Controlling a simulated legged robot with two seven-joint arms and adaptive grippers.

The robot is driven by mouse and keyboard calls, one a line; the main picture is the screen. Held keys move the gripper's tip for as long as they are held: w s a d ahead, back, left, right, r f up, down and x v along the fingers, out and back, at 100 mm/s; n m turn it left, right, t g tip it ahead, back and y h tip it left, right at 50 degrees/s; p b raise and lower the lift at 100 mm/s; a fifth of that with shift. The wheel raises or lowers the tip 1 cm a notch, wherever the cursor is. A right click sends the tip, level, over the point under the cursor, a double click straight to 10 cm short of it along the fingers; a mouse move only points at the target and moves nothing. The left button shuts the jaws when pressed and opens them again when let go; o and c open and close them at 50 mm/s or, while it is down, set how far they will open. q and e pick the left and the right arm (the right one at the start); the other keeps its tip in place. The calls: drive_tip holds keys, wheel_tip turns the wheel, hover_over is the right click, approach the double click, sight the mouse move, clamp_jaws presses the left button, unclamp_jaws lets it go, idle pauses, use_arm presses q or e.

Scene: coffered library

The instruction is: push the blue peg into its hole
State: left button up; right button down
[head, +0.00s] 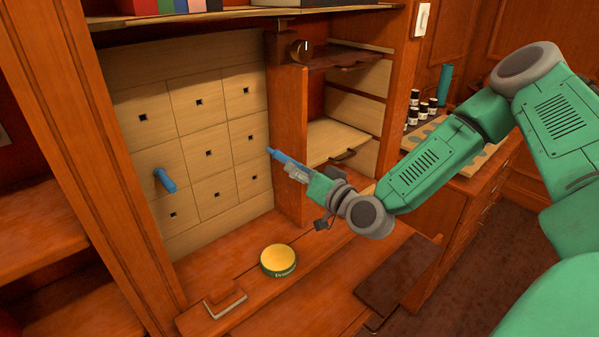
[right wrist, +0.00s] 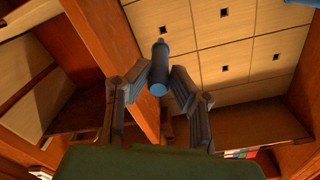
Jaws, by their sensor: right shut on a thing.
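A blue peg (head: 272,152) sticks out from my right gripper (head: 288,165), which is shut on it. The right wrist view shows this peg (right wrist: 159,70) between the two fingers of the right gripper (right wrist: 157,88). The peg points toward the pale wooden panel (head: 226,125), near its right edge, and I cannot tell whether its tip touches anything. The panel has rows of square tiles with small dark holes, such as a middle-right hole (head: 250,137). Another blue peg (head: 165,180) projects from the panel's left column. My left gripper is not in view.
A wooden upright (head: 288,140) stands just behind the gripper, beside open shelves (head: 340,137). A yellow-topped round tin (head: 279,260) and a small flat block (head: 224,303) lie on the ledge below. Small dark bottles (head: 422,110) stand on the right counter.

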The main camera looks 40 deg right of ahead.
sight(276, 156)
drive_tip(key=w+b, duration=0.1)
drive_tip(key=w, duration=0.2)
drive_tip(key=shift+w+a, duration=0.15)
drive_tip(key=shift+w, duration=0.05)
drive_tip(key=shift+w+a, duration=0.1)
drive_tip(key=shift+w, duration=0.65)
drive_tip(key=shift+r, duration=0.1)
drive_tip(key=shift+w+a+b, duration=0.15)
drive_tip(key=shift+w+b, duration=0.55)
drive_tip(key=shift+w, duration=0.75)
drive_tip(key=shift+w+a+b, duration=0.1)
drive_tip(key=shift+w+b, duration=0.6)
drive_tip(key=shift+w, duration=0.75)
idle(0.7)
drive_tip(key=c, duration=1.3)
unclamp_jaws()
drive_tip(key=shift+c, duration=0.2)
drive_tip(key=shift+s, duration=0.1)
drive_tip(key=s, duration=1.1)
drive_tip(key=shift+s+d, duration=0.4)
